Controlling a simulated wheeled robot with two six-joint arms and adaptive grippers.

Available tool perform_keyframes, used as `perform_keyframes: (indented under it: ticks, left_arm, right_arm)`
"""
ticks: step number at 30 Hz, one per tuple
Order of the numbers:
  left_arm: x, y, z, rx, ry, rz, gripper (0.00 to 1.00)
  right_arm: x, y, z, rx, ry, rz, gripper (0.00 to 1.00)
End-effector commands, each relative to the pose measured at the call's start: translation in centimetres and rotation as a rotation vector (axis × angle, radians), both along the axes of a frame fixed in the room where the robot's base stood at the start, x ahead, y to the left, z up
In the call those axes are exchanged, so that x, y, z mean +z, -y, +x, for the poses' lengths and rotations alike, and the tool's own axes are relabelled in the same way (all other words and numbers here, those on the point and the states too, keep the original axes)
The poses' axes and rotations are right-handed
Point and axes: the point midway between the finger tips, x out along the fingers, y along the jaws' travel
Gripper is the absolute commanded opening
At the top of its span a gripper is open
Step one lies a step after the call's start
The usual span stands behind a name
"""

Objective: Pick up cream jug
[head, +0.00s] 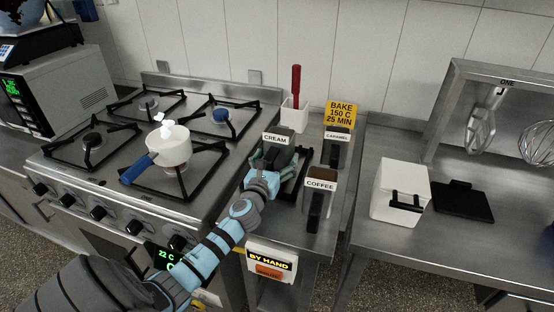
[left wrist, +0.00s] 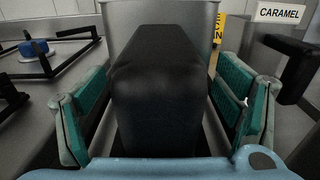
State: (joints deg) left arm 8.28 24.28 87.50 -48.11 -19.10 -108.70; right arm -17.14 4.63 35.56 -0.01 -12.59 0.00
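The cream jug (head: 277,140), a grey metal jug with a white CREAM label, stands on the steel counter right of the stove. In the left wrist view its grey body (left wrist: 118,22) is straight ahead, with its thick black handle (left wrist: 158,85) toward me. My left gripper (head: 264,166) is at the handle side of the jug. In the left wrist view the gripper (left wrist: 165,105) is open, with a teal-padded finger on each side of the handle and gaps between pads and handle. The jug's lower part is hidden by my gripper in the head view. My right gripper is not in view.
The coffee jug (head: 320,185) stands close to the right of my left gripper, and the caramel jug (head: 338,135) is behind it. A white pan (head: 168,148) with a blue handle sits on the stove at left. A white box (head: 398,190) stands on the right counter.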

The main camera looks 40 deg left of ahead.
Motion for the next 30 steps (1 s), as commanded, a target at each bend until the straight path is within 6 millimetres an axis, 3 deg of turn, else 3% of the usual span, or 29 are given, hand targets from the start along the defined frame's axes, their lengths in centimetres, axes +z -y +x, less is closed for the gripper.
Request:
perform_keyframes:
  ticks: [2,9,16,20,23,30]
  left_arm:
    - [0.0,0.0,0.0,0.0,0.0,0.0,0.66]
    - [0.0,0.0,0.0,0.0,0.0,0.0,0.28]
    - [0.1,0.0,0.0,0.0,0.001,0.0,0.28]
    - [1.2,0.0,0.0,0.0,0.002,0.0,0.28]
    - [3.2,0.0,0.0,0.001,0.002,0.0,0.28]
    - [12.2,0.0,0.0,-0.001,0.005,0.001,0.28]
  right_arm:
    - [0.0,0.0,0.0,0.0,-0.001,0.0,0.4]
    - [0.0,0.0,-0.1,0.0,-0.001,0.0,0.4]
    - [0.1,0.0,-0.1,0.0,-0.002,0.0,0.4]
    - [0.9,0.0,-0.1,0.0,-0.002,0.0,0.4]
    - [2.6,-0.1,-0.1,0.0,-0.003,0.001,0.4]
    - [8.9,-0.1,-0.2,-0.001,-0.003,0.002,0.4]
